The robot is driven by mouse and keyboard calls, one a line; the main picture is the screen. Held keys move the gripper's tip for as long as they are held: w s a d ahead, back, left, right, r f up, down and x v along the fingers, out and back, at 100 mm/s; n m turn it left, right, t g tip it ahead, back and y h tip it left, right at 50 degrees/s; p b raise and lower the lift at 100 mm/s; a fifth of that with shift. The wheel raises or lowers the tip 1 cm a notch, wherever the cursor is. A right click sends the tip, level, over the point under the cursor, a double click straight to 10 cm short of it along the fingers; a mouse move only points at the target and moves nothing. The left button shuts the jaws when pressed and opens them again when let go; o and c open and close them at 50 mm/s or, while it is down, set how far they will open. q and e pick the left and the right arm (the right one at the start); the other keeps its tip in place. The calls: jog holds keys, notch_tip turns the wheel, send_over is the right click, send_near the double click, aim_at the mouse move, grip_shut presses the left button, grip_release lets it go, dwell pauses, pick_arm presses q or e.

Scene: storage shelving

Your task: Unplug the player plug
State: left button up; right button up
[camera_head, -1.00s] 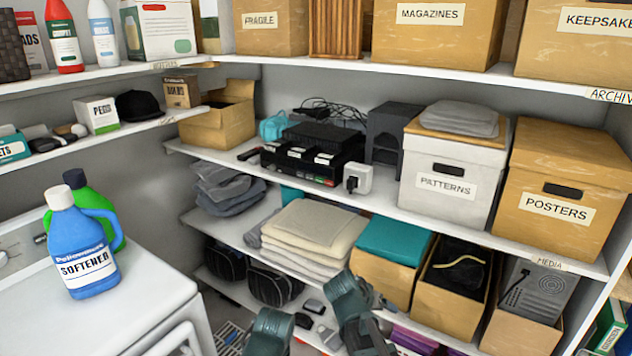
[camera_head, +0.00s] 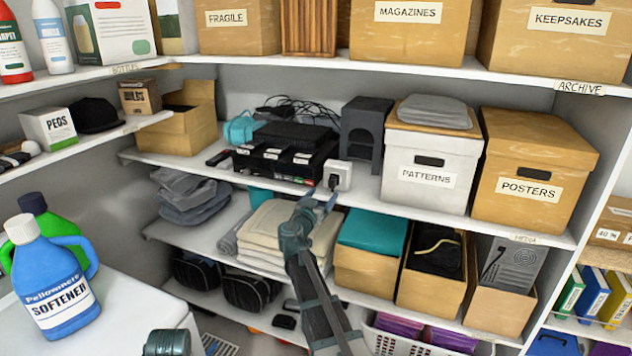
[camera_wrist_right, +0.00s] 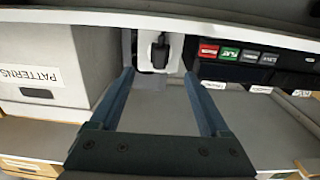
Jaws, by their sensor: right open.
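A black plug (camera_head: 333,182) sits in a white socket block (camera_head: 344,173) at the front of the middle shelf. The block stands beside the black player (camera_head: 283,163), which has several labelled units along its front. My right gripper (camera_head: 319,200) is open and empty, just in front of and below the plug. In the right wrist view, the plug (camera_wrist_right: 160,50) and white socket block (camera_wrist_right: 146,58) lie beyond and between the two open fingertips (camera_wrist_right: 159,75). The fingers do not appear to touch the plug.
The white PATTERNS box (camera_head: 425,180) stands right of the socket, with a dark grey stand (camera_head: 367,130) behind. Folded cream towels (camera_head: 275,232) and a teal-topped box (camera_head: 372,231) are on the shelf below. Cables (camera_head: 320,112) lie behind the player.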

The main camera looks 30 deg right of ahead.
aim_at(331, 184)
jog(key=shift+w+d, duration=0.15)
dwell(0.3)
jog(key=shift+x, duration=4.35)
grip_shut()
jog(key=shift+v, duration=3.05)
